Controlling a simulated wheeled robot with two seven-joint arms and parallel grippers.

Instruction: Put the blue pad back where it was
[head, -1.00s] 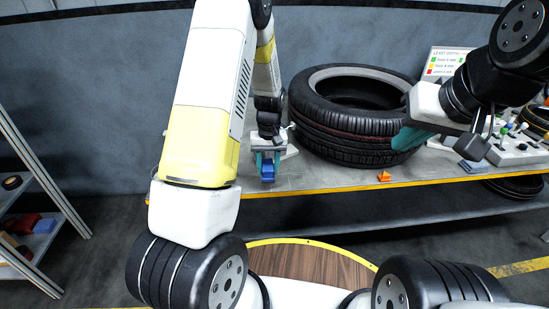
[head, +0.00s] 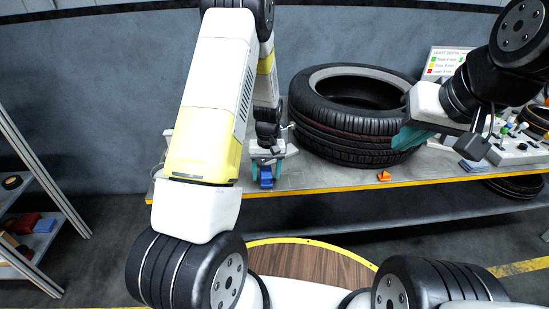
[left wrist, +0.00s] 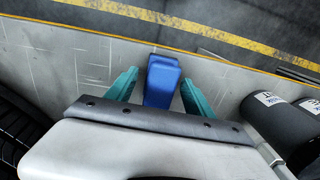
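The blue pad (head: 266,181) is at the front edge of the workbench, below my left gripper (head: 266,171). In the left wrist view the blue pad (left wrist: 162,82) lies between the two teal fingers of my left gripper (left wrist: 160,90), with a visible gap on its left side and a narrower one on its right. The fingers are spread open around it. My right gripper (head: 410,138) is beside the right side of the large tyre; its teal finger shows, but its opening is not clear.
A large black tyre (head: 345,135) lies on the workbench (head: 335,179), right of my left gripper. A small orange piece (head: 384,176) sits near the front edge. A control box (head: 515,152) stands at the right. A shelf rack (head: 45,240) with small items is at far left.

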